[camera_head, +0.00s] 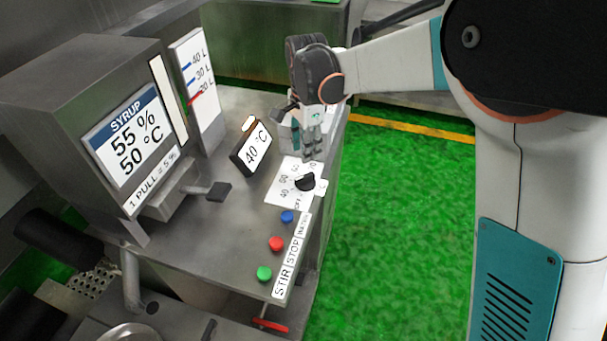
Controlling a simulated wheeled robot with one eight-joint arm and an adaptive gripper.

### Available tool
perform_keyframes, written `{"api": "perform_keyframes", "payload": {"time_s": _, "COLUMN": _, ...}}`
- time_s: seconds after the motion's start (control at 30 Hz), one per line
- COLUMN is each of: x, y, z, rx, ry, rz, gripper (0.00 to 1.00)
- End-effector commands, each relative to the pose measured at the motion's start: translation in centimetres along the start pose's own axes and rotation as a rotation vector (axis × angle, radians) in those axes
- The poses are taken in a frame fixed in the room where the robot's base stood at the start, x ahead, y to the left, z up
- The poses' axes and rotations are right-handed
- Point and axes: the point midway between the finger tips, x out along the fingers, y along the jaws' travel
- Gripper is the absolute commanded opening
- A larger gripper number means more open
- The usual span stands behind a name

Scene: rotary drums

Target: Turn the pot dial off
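The pot dial is a small black knob (305,181) on a white marked plate (283,187) near the right edge of the steel counter. The plate shows numbers such as 40, 50 and 60 and the word OFF, partly covered; I cannot tell exactly which mark the knob points to. My gripper (313,155) hangs pointing down just above and behind the knob, over the plate's far edge. Its fingers look close together, but they are too small to tell whether they are open. I cannot tell whether they touch the knob.
A 40 °C display (251,147) stands left of the dial. Blue (287,216), red (276,243) and green (264,273) buttons lie in front, beside a STIR/STOP label (291,255). The syrup unit (126,137) with its lever (218,191) stands at left. Green floor at right is clear.

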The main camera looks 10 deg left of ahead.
Motion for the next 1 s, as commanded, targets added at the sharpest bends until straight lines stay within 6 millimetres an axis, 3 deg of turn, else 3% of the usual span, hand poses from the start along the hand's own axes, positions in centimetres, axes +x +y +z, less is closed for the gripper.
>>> {"api": "perform_keyframes", "payload": {"time_s": 0.2, "x": 4.8, "y": 0.0, "z": 0.0, "rx": -0.001, "ry": 0.0, "rz": 0.0, "gripper": 0.35}}
{"api": "perform_keyframes", "payload": {"time_s": 0.5, "x": 9.1, "y": 0.0, "z": 0.0, "rx": -0.001, "ry": 0.0, "rz": 0.0, "gripper": 0.35}}
{"api": "perform_keyframes", "payload": {"time_s": 0.97, "x": 10.1, "y": 0.0, "z": 0.0, "rx": -0.001, "ry": 0.0, "rz": 0.0, "gripper": 0.35}}
{"api": "perform_keyframes", "payload": {"time_s": 1.0, "x": 10.1, "y": 0.0, "z": 0.0, "rx": -0.001, "ry": 0.0, "rz": 0.0, "gripper": 0.26}}
